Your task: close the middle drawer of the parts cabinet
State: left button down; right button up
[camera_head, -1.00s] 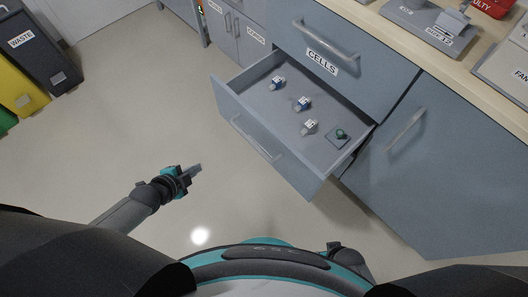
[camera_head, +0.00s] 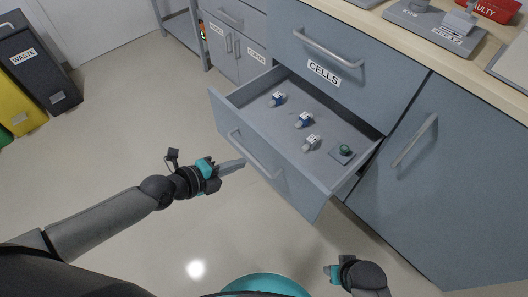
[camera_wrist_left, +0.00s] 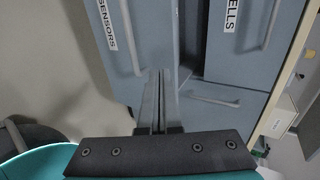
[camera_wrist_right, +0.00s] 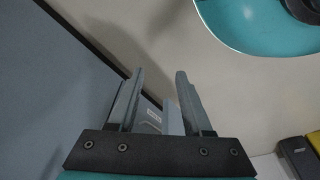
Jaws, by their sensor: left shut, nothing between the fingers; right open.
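The middle drawer (camera_head: 262,180) of the parts cabinet stands pulled out below the top drawer labelled CELLS (camera_head: 318,50), which is shut. Its front has a bar handle (camera_head: 252,154) and faces my left arm. In the left wrist view a front labelled SENSORS (camera_wrist_left: 150,40) with a bar handle lies beyond my fingers. My left gripper (camera_head: 240,163) is shut and empty, close to the handle and the left part of the drawer front. I cannot tell whether it touches. My right gripper (camera_wrist_right: 157,80) is open and empty, low in front of the cabinet.
Several small parts lie in the open drawer, among them a green ring (camera_head: 345,149) on a grey pad. A cabinet door (camera_head: 415,185) with a handle is to the right. The worktop (camera_head: 395,22) runs above. Floor is clear on the left, with a WASTE bin (camera_head: 38,65) at the far left.

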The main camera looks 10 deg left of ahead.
pick_arm(q)
jog(key=b, duration=0.2)
send_near(272, 148)
jog(key=x, duration=0.4)
jog(key=shift+f, duration=0.55)
jog(key=shift+w+d, duration=0.65)
jog(key=shift+w, duration=0.15)
pick_arm(e)
jog(key=shift+t, duration=0.3)
jog(key=shift+w+a+r, duration=0.1)
jog(key=shift+w+r, duration=0.3)
jog(key=shift+r, duration=0.25)
jog(key=shift+w+a+r, duration=0.1)
jog(key=shift+w+r, duration=0.25)
jog(key=shift+r, duration=0.35)
jog(key=shift+w+a+r, duration=0.1)
jog(key=shift+w+r, duration=0.3)
jog(key=shift+r, duration=0.25)
